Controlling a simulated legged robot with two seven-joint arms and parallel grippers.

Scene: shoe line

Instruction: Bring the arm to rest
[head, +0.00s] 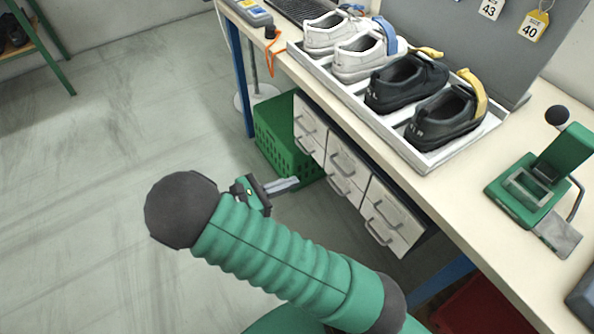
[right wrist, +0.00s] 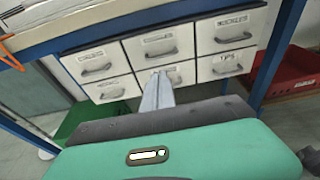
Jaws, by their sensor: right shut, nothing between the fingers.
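My right arm, green and ribbed with a dark joint cap, reaches up from the lower right in the head view. Its gripper (head: 284,185) is shut and empty, out in front of the bench's drawers and below the bench top. In the right wrist view the closed fingers (right wrist: 157,92) point toward the white drawer unit (right wrist: 150,48) and overlap its middle drawers. I cannot tell how far apart they are, but no contact shows. My left gripper is not in view.
The bench (head: 536,102) holds a white tray (head: 427,163) with two white and two black shoes, and a green press (head: 540,178). A green crate (head: 268,132) stands on the floor under it. A red bin (right wrist: 292,80) is below at right. The floor at left is clear.

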